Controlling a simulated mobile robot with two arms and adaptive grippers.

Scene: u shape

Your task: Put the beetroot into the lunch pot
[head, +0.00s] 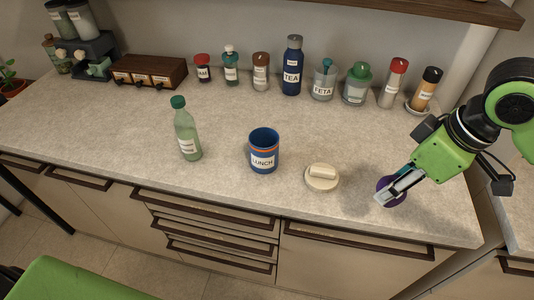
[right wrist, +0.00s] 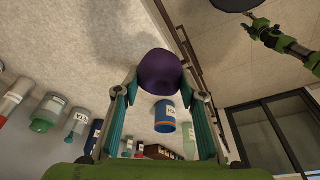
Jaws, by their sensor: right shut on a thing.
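The beetroot (head: 386,184) is a round purple thing at the right of the counter in the head view, partly hidden by my right gripper (head: 390,192). The right wrist view shows the beetroot (right wrist: 161,70) between the fingertips, with the right gripper (right wrist: 163,88) shut on it. The lunch pot (head: 264,152) is a blue, orange-banded cup marked LUNCH, upright and open at the top, left of the gripper. It also shows in the right wrist view (right wrist: 165,118). My left gripper (right wrist: 252,25) seems to show small at the upper right there; its jaws are unclear.
A cream lid with a bar handle (head: 322,178) lies on the counter (head: 225,215) between pot and gripper. A green bottle (head: 187,133) stands left of the pot. Several jars and a blue TEA bottle (head: 292,68) line the back wall. The counter's front edge is close.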

